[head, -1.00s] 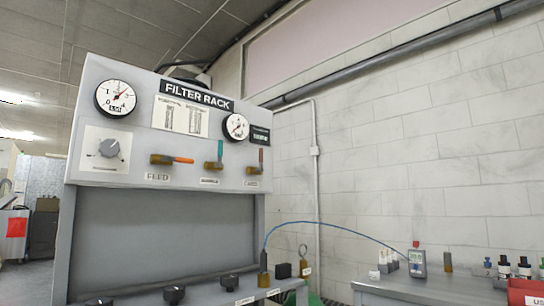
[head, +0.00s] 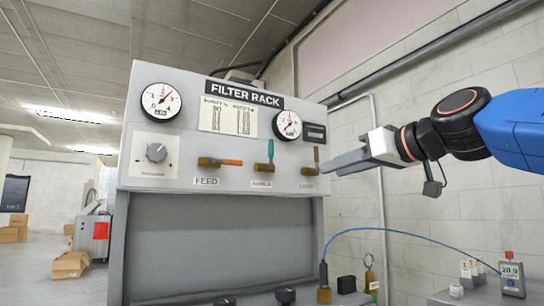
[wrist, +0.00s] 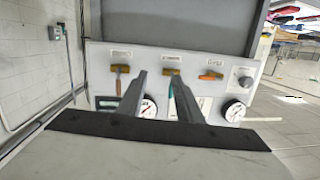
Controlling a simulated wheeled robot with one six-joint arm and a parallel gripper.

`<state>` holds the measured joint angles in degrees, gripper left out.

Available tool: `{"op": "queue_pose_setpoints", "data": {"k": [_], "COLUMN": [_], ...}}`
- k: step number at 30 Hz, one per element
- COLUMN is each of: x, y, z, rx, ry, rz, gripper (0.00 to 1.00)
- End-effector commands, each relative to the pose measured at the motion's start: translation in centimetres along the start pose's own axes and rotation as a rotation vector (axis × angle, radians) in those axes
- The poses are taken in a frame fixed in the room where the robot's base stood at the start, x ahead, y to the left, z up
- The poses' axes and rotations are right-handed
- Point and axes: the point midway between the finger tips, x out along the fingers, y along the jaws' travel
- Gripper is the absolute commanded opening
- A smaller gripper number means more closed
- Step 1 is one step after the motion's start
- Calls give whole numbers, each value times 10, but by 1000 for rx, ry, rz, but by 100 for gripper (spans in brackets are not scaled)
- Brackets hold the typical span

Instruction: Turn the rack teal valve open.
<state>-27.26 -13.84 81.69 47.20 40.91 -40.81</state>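The teal valve handle (head: 270,151) stands upright on its brass body (head: 263,167), in the middle of the filter rack's (head: 160,205) row of three valves. In the wrist view, which shows the rack upside down, the brass body (wrist: 171,72) of the teal valve lies near the right fingertip, and that finger partly hides the teal handle. My gripper (head: 340,165) comes in from the right, in front of the panel's right end, and overlaps the right valve in the picture. In the wrist view my gripper (wrist: 158,76) has its fingers apart with nothing between them.
An orange-handled valve (head: 231,162) lies level at left, above FEED. A brown-handled valve (head: 316,158) stands upright at right. Two gauges, one at left (head: 162,102) and one at right (head: 287,125), and a grey knob (head: 156,152) are on the panel. A blue cable (head: 400,231) arcs below my arm.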

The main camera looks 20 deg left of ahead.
Motion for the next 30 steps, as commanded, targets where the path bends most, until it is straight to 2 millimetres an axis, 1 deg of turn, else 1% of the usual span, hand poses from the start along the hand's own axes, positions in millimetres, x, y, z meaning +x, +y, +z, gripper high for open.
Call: {"op": "queue_pose_setpoints", "data": {"k": [1, 3, 5, 7, 11, 14, 30], "x": [8, 14, 17, 19, 28, 40, 131], "y": [-10, -21, -26, -30, -33, -34, -42], "z": [-22, -44, -57, -66, -70, -71, -82], "rx": [-15, -31, -39, -46, -49, -47, -47], "ry": [37, 79, 103, 120, 127, 126, 125], "rz": [-29, -54, -69, -79, -85, -85, -83], "gripper": [32, 32, 32, 32, 32, 32, 32]}}
